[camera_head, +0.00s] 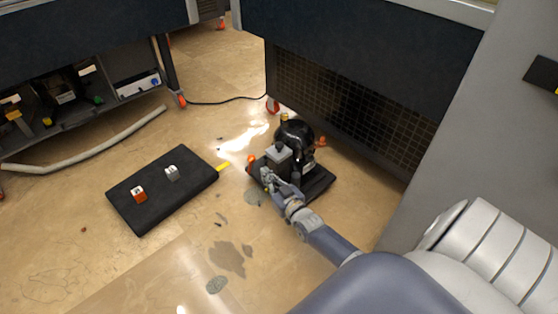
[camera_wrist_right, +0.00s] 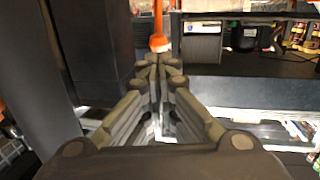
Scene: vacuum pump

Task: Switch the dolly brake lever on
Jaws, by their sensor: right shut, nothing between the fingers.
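The vacuum pump (camera_head: 293,137), dark and rounded with a grey box-like part, stands on a low black dolly (camera_head: 318,186) on the floor. An orange part (camera_head: 251,159) shows at the dolly's left corner. In the right wrist view an orange lever-like piece (camera_wrist_right: 158,38) with a rounded lower end is just beyond my fingertips; whether they touch it I cannot tell. My right gripper (camera_head: 267,175) is shut and empty at the dolly's near left side, next to the orange part. It fills the middle of the right wrist view (camera_wrist_right: 160,62). My left gripper is out of view.
A pale hose (camera_head: 85,155) lies farther left. A dark bench with a mesh panel (camera_head: 340,105) stands close behind the dolly. The floor between mat and dolly has dark stains.

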